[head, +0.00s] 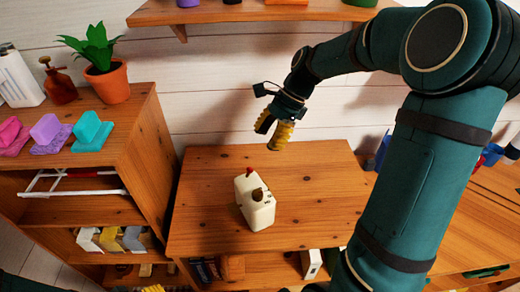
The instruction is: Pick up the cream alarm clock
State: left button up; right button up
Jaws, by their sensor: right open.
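A cream, boxy object (259,214) with a brown knob and a red knob on top stands on the wooden table. It is the only cream thing on the tabletop; no clock face shows from this side. My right gripper (273,131), with yellow ribbed fingers, is open and empty. It hangs above and behind the cream object, slightly right of it and clear of it. Only a sliver of yellow ribbed finger of my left gripper (153,289) seems to show at the bottom edge; its state is hidden.
The wooden table (317,201) is otherwise bare on top. A taller shelf unit (133,124) on the left holds a potted plant (107,77), bottles and coloured blocks. A wall shelf (246,13) spans the top. My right arm covers much of the right side.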

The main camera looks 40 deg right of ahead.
aim_at(259, 216)
jog(key=k, duration=1)
